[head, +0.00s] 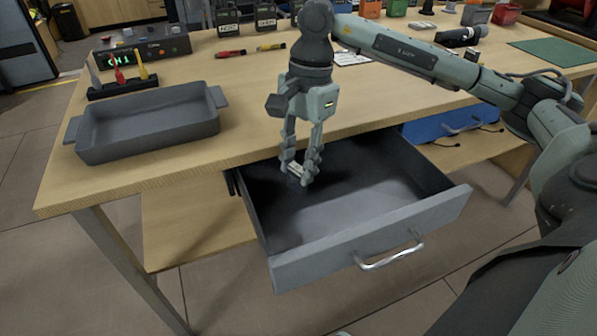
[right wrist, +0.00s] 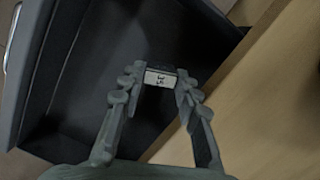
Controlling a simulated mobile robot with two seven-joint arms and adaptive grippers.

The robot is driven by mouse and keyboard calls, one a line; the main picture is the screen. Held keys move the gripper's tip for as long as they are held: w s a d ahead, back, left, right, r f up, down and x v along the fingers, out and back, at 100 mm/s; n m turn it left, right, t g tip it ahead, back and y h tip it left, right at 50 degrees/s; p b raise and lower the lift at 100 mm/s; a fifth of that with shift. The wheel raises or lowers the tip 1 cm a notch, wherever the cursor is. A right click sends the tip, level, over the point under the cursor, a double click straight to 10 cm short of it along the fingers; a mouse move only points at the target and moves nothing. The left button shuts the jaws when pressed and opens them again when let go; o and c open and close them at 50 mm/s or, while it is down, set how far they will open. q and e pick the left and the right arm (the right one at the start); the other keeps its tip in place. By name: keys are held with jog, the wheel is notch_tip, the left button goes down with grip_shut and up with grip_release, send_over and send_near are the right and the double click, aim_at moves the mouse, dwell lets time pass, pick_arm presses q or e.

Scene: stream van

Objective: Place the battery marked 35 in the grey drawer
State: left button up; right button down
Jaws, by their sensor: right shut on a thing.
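The grey drawer (head: 400,238) is pulled out from under the wooden table and shows no other thing inside. My right gripper (head: 301,176) points down over the drawer's left inner part. It is shut on a small battery (head: 296,170) with a pale label. In the right wrist view, the battery (right wrist: 160,78) sits between the fingertips of the gripper (right wrist: 160,82), above the drawer's dark interior (right wrist: 110,60). Its label carries dark marks that look like a number, turned and hard to read. I cannot tell whether it touches the drawer floor. My left gripper is not in view.
A grey tray (head: 150,146) stands on the table (head: 240,110) at the left, beside a rack with coloured probes (head: 120,78). A blue drawer (head: 440,124) is at the right under the table. Screwdrivers (head: 231,54) and several batteries (head: 265,18) are farther back.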

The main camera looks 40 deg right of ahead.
notch_tip(320, 180, down, 2)
jog(key=shift+f, duration=0.25)
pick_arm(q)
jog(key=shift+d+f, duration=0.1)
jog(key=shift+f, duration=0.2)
pick_arm(e)
jog(key=shift+f, duration=0.1)
jog(key=shift+f, duration=0.1)
